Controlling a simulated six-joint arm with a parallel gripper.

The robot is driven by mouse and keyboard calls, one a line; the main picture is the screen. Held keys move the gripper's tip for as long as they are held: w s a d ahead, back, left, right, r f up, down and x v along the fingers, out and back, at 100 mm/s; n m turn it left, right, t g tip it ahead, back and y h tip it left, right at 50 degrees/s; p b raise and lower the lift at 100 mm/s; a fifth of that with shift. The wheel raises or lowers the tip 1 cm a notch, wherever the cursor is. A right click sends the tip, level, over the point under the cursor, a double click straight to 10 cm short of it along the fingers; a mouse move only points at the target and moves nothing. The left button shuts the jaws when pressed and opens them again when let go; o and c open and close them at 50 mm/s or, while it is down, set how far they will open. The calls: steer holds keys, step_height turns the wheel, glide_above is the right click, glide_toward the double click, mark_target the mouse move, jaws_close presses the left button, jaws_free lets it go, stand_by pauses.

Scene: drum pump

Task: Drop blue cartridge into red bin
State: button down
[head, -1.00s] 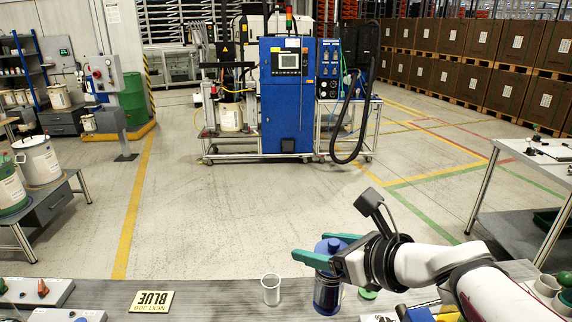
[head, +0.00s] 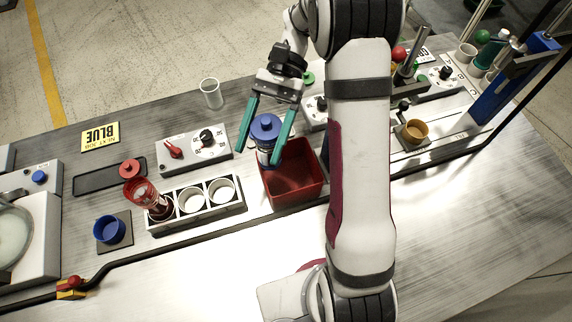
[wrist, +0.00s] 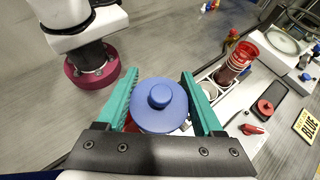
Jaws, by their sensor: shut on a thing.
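The blue-capped cartridge (head: 266,132) is between the two green fingers of my gripper (head: 267,140), which are shut on it. It hangs upright over the back left part of the red bin (head: 297,194). Its lower end is partly hidden by a finger and the bin's rim, so I cannot tell how far it reaches inside. In the wrist view, its round blue lid (wrist: 160,106) lies between the fingers (wrist: 162,100), and a small red part of the bin shows beside it.
A white rack (head: 195,207) with a red cartridge (head: 158,207) stands left of the bin. Behind it are a control box with dials (head: 192,147) and a clear cup (head: 211,94). A yellow "BLUE" card (head: 99,136) lies at left. The table in front of the bin is clear.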

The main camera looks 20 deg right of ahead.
steer(key=n+h, duration=0.1)
steer(key=s+d+f+n+g+h, duration=0.1)
steer(key=n+h, duration=0.1)
steer(key=s+d+n+g+h, duration=0.1)
steer(key=n+h, duration=0.1)
steer(key=shift+f, duration=0.4)
steer(key=w+d+r+n+t+h, duration=0.2)
steer(key=d+n+t+h, duration=0.65)
steer(key=n+h, duration=0.85)
step_height(320, 180, down, 6)
steer(key=n+y, duration=0.1)
steer(key=y, duration=0.1)
steer(key=shift+w+a+n, duration=0.15)
steer(key=shift+a+n, duration=0.1)
steer(key=shift+n, duration=0.15)
jaws_free()
steer(key=shift+t, duration=0.25)
glide_toward(275, 141)
step_height(275, 141, down, 3)
steer(key=w+d, duration=0.2)
steer(key=d, duration=0.1)
steer(key=shift+a+f, duration=0.2)
